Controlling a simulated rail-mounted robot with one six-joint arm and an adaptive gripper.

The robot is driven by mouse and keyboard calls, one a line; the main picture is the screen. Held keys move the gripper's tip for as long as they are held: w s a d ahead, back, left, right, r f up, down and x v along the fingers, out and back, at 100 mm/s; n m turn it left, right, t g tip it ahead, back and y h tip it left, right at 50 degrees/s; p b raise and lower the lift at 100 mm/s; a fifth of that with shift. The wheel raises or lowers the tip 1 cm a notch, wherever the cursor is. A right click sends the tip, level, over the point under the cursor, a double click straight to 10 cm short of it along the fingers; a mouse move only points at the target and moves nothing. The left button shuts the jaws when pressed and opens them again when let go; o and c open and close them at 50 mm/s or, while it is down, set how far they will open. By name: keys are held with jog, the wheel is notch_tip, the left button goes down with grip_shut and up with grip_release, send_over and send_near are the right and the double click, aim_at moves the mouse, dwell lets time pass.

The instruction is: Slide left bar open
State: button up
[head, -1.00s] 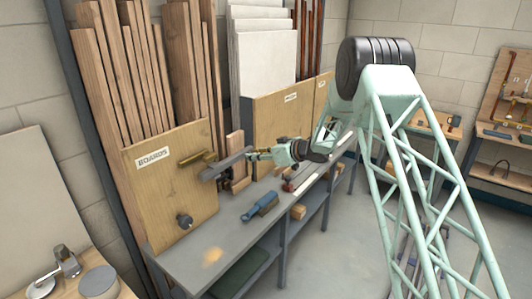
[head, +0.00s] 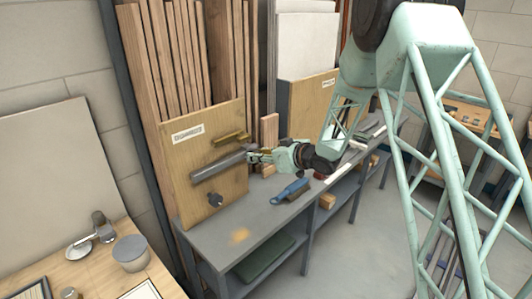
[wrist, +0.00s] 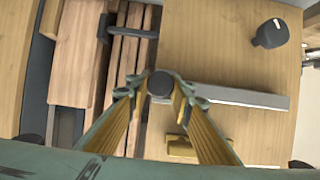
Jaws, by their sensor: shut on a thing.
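The left bar is a grey metal bar (head: 220,166) lying across the front of the wooden panel marked BOARDS (head: 232,185). In the wrist view the bar (wrist: 235,95) runs to the right from a dark round knob (wrist: 160,84) at its end. My gripper (head: 254,156) is at the bar's right end, by the panel's right edge. In the wrist view my gripper (wrist: 160,88) has its yellow fingers shut on the knob. A brass bracket (head: 230,138) sits on the panel just above the bar.
A dark knob (head: 215,199) sticks out of the panel below the bar. A blue brush (head: 291,191) lies on the grey bench (head: 265,222). Tall boards (head: 180,60) stand behind the panel. A wooden table (head: 75,270) is at the lower left.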

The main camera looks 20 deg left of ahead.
jog(key=shift+s+a, duration=0.3)
jog(key=shift+s, duration=0.35)
jog(key=o, duration=1.2)
jog(key=shift+c, duration=0.2)
jog(key=v, duration=1.2)
jog(key=shift+f, duration=0.1)
